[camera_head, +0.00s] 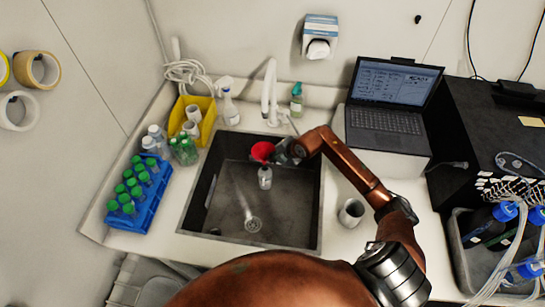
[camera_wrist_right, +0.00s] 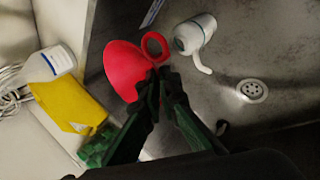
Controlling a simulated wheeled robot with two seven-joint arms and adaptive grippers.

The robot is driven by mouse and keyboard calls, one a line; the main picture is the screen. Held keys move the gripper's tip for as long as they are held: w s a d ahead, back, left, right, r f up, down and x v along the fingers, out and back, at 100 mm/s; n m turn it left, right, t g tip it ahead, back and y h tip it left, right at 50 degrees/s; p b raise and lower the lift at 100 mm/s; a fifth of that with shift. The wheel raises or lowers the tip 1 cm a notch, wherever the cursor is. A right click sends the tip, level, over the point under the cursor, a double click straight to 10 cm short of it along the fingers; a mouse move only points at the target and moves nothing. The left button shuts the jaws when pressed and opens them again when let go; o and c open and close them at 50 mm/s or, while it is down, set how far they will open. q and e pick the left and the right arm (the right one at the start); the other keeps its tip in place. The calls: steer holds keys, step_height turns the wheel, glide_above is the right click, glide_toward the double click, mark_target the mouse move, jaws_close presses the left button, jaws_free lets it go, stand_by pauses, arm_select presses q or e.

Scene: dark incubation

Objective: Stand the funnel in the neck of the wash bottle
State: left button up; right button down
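The red funnel (camera_head: 262,151) is over the far part of the sink. It also shows large in the right wrist view (camera_wrist_right: 123,72), with its ring handle beside my fingers. My right gripper (camera_head: 279,153) is shut on the funnel by its edge near the handle; its dark fingers (camera_wrist_right: 158,88) come together there. The wash bottle (camera_head: 265,178) stands in the sink, just below the funnel in the head view. In the wrist view the pale bottle (camera_wrist_right: 194,34) with its curved spout is to the right of the funnel, apart from it. The left gripper is not in view.
The sink (camera_head: 230,205) has raised walls and a drain (camera_head: 253,224). A blue rack (camera_head: 140,207) of green-capped bottles and a yellow bin (camera_head: 206,124) stand at left. A faucet (camera_head: 270,90) rises behind. A white cup (camera_head: 351,212) and a laptop (camera_head: 385,118) are at right.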

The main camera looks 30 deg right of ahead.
steer(key=shift+f+b, duration=1.5)
steer(key=shift+f, duration=1.45)
steer(key=c, duration=2.7)
jaws_free()
steer(key=o, duration=0.6)
steer(key=o, duration=0.4)
steer(key=shift+r, duration=0.1)
step_height(320, 180, up, 7)
steer(key=p, duration=0.6)
steer(key=shift+r, duration=0.15)
